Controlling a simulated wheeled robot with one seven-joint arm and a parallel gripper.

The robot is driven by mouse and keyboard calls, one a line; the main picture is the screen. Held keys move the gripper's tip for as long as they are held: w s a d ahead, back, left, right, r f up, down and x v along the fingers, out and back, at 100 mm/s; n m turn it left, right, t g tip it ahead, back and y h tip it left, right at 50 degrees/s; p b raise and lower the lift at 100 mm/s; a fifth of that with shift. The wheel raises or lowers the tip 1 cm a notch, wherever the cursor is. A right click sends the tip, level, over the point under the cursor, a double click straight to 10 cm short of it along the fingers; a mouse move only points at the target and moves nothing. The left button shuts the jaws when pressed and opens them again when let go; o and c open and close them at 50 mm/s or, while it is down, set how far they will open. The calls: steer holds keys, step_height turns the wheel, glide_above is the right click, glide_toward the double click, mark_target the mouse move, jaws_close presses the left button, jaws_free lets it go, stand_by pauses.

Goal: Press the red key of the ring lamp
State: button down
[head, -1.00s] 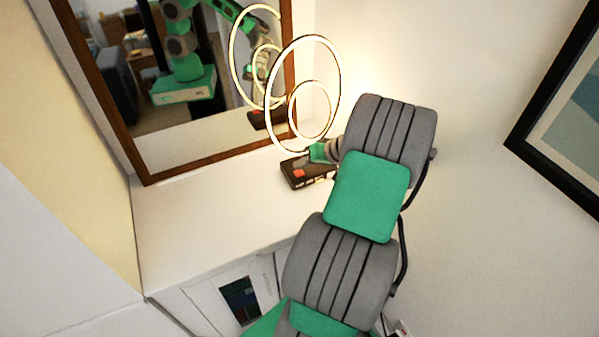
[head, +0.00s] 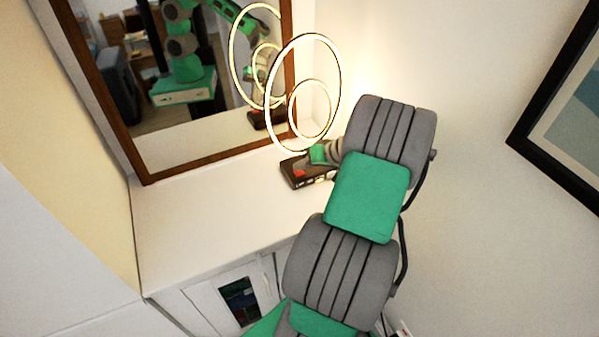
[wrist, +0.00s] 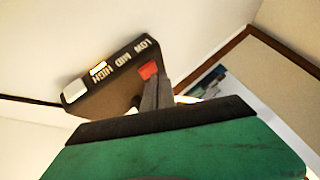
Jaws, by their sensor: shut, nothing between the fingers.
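The ring lamp stands on the white counter, with two lit rings (head: 338,93) above a dark base (head: 318,180). Its red key (head: 299,173) is on top of the base; it also shows in the wrist view (wrist: 148,70), near the printed words LOW, MID and HIGH. My gripper (wrist: 155,88) is shut and empty. In the wrist view its fingertips appear right beside the red key; I cannot tell whether they touch it. In the head view a green part of my wrist shows above the base, and my arm hides part of the base.
A wood-framed mirror (head: 150,165) leans behind the lamp and reflects the rings and my arm. The white counter (head: 205,215) is clear left of the lamp. A dark picture frame (head: 545,155) hangs on the right wall.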

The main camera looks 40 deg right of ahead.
mark_target(302, 173)
steer(key=shift+f+b, duration=0.35)
steer(key=shift+f, duration=0.1)
stand_by(0.4)
steer(key=shift+r+p, duration=0.55)
steer(key=shift+r, duration=0.3)
steer(key=shift+r+p, duration=1.75)
steer(key=shift+r, duration=0.75)
